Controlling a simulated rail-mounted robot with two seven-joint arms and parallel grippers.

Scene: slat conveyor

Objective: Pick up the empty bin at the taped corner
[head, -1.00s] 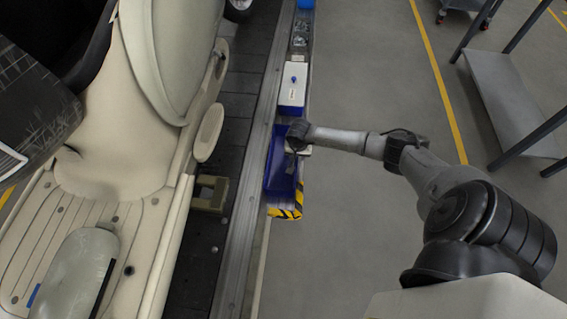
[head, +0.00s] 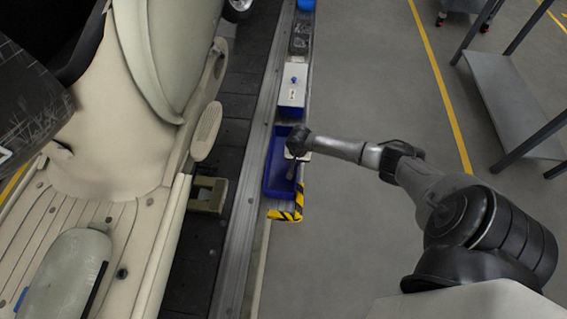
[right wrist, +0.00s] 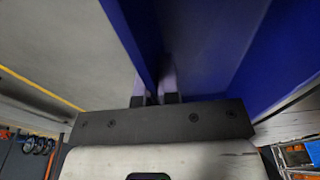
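The blue bin (head: 277,163) stands on the narrow ledge beside the conveyor and looks empty in its visible part. Yellow-black tape (head: 284,215) marks the corner at its near end. My right gripper (head: 292,172) reaches down at the bin's right wall, its fingertips hardly visible in the head view. In the right wrist view, the two fingers (right wrist: 156,90) sit close together on either side of the blue bin wall (right wrist: 128,35) and look shut on it. My left gripper is not in view.
A cream scooter body (head: 100,130) is on the slat conveyor (head: 228,130) at left. A grey shelf (head: 515,105) stands at right. The floor between is clear.

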